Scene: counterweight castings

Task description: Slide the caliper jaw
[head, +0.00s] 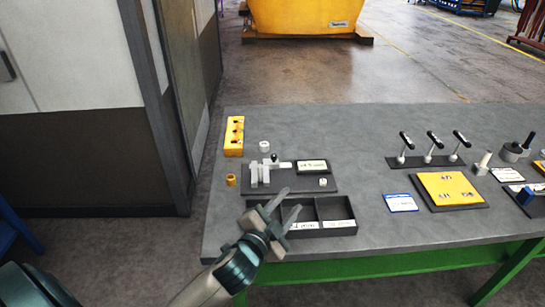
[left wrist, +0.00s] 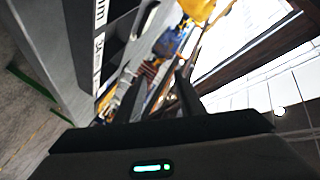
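The caliper (head: 265,173) is a pale fixture with upright jaws, a bar and a black knob. It stands on a dark board (head: 310,185) on the left part of the table in the head view. My left gripper (head: 292,200) is in front of the board, over the left part of the black tray. Its two fingers are apart with nothing between them, and it does not touch the caliper. The fingers also show apart in the left wrist view (left wrist: 158,95); the caliper cannot be made out there. My right gripper is not in view.
A black tray (head: 353,212) with labelled compartments is beside the left gripper. A yellow block (head: 234,136) and a brass cylinder (head: 231,180) are at the left. A yellow plate (head: 447,188) and several black-knobbed levers (head: 432,148) stand right. The table's back middle is clear.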

